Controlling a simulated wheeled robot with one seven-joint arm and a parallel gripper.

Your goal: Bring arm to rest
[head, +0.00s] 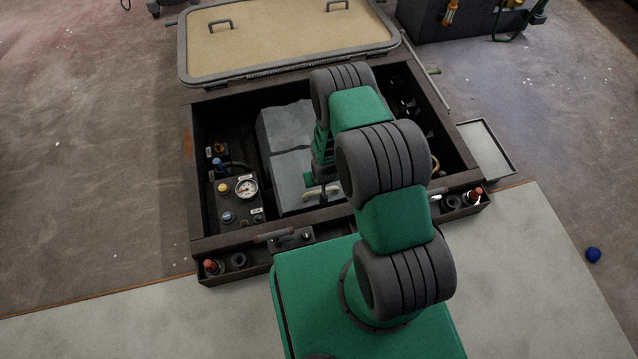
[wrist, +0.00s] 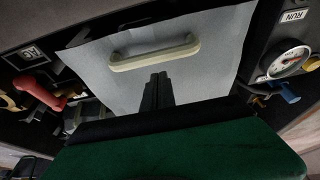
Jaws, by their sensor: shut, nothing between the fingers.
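My arm is green with dark grey ribbed joints (head: 383,167) and reaches out over an open dark bay (head: 222,105), bent down into it. My gripper (wrist: 158,78) shows in the wrist view as two dark fingers closed together, with nothing between them. It is in front of a pale grey panel with a cream bar handle (wrist: 155,52); the fingertips appear just below the handle in the picture, and I cannot tell the gap. In the head view the handle (head: 322,190) shows low in the bay, and my fingers are hidden or too small to make out.
The bay holds a grey box (head: 286,140), a gauge (head: 246,188) and coloured knobs at left. A tan hatch lid (head: 285,40) lies open behind. A shallow tray (head: 486,150) is at right. A red handle (wrist: 40,94) shows in the wrist view. Floor at left is clear.

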